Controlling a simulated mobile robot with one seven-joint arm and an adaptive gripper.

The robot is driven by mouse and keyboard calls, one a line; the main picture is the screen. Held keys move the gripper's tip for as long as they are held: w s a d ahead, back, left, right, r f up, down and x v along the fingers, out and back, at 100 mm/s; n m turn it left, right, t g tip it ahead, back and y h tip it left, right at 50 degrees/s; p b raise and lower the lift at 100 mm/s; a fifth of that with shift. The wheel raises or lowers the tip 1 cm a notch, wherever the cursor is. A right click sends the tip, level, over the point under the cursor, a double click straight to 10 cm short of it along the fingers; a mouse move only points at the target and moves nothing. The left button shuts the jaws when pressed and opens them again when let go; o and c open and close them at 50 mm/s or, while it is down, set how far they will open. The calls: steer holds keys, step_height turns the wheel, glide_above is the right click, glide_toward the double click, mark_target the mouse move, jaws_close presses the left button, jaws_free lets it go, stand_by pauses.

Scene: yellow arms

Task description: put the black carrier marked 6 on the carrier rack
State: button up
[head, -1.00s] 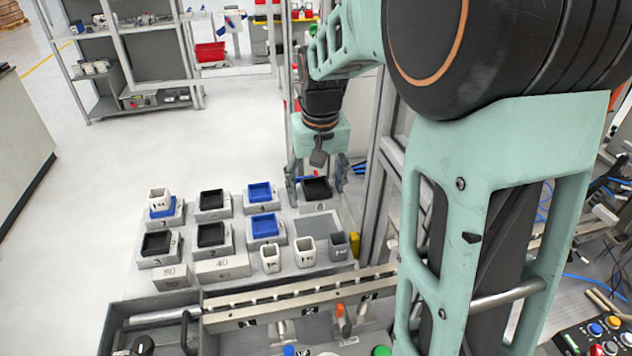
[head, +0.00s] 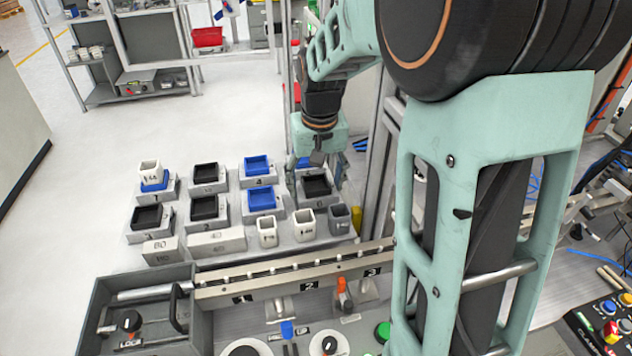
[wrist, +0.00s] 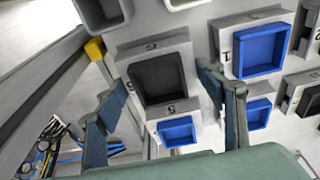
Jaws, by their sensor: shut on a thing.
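My gripper (head: 316,174) is shut on a black square carrier (head: 315,186), with one finger on each side of it. In the wrist view the carrier (wrist: 160,78) lies between the fingers (wrist: 163,88), over a grey holder. The carrier rack (head: 285,240) is a light grey base with several raised holders. The carrier is at the front holder of the right column. I cannot tell whether it rests on the holder or hangs just above it. The mark on the carrier is too small to read for certain.
A blue carrier (head: 304,162) sits right behind the held one, and other blue (head: 262,199) and black (head: 204,208) carriers fill the holders to the left. White cups (head: 304,226) and a grey cup (head: 340,219) stand just in front. A metal post (head: 376,190) rises close on the right.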

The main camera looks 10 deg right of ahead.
steer(key=shift+f+b, duration=0.35)
steer(key=shift+f, duration=0.2)
steer(key=o, duration=1.5)
steer(key=shift+r+p, duration=2.7)
steer(key=shift+r, duration=0.85)
